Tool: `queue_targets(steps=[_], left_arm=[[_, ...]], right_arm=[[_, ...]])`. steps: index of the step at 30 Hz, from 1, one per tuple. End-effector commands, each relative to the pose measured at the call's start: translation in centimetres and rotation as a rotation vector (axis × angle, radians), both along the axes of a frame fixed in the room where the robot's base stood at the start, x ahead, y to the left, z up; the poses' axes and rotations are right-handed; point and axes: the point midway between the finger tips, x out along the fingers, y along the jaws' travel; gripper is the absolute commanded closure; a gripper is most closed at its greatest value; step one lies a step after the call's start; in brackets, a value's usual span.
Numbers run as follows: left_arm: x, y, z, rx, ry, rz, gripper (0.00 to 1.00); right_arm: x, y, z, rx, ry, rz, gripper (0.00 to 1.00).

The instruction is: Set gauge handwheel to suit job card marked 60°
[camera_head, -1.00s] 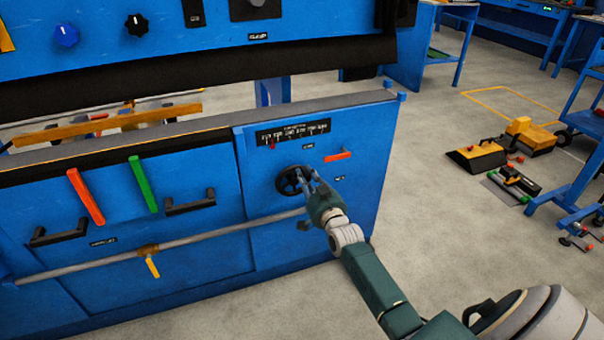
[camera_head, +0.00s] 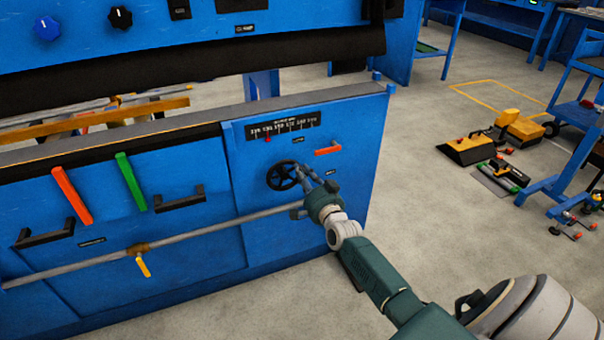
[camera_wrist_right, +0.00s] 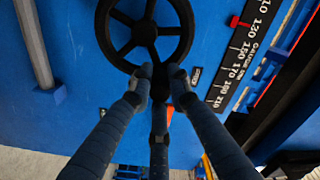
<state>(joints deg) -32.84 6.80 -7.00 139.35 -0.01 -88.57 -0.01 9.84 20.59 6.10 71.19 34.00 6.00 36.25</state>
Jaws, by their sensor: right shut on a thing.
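The gauge handwheel (camera_head: 282,175) is a black spoked wheel on the blue front panel, below the gauge scale (camera_head: 284,127). My right gripper (camera_head: 303,173) is at the wheel's right side and shut on it. In the right wrist view the fingertips (camera_wrist_right: 160,80) close on a dark part at the handwheel's (camera_wrist_right: 145,35) near rim. The gauge scale (camera_wrist_right: 240,60) there reads 110 to 210, with the red pointer (camera_wrist_right: 239,22) close to 130. The pointer (camera_head: 267,139) also shows in the head view. No job card reading 60° can be made out. My left gripper is not in view.
A grey rail (camera_head: 200,232) runs across the panel below, with a yellow lever (camera_head: 143,265). Red (camera_head: 72,195) and green (camera_head: 131,182) handles are at left.

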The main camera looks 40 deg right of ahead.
Motion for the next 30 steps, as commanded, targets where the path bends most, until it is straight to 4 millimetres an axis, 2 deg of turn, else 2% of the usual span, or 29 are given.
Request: queue_targets(steps=[9,10,12,13,23,26,30], left_arm=[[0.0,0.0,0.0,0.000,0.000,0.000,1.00],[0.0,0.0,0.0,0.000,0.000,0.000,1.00],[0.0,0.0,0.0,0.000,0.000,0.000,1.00],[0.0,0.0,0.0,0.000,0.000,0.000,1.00],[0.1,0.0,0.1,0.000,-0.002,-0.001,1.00],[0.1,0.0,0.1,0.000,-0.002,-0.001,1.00],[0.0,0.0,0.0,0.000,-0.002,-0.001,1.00]], right_arm=[[-0.1,-0.1,-0.2,0.000,0.005,-0.002,1.00],[-0.1,-0.1,-0.3,0.000,0.005,-0.002,0.81],[-0.1,-0.1,-0.2,0.000,0.005,-0.002,0.67],[-0.1,-0.1,-0.2,0.000,0.004,-0.001,0.64],[-0.3,0.0,-0.1,0.001,0.002,0.000,0.64],[-1.3,0.3,-0.3,0.001,0.004,0.000,0.64],[-3.8,0.9,-0.3,0.002,0.004,0.000,0.64]])
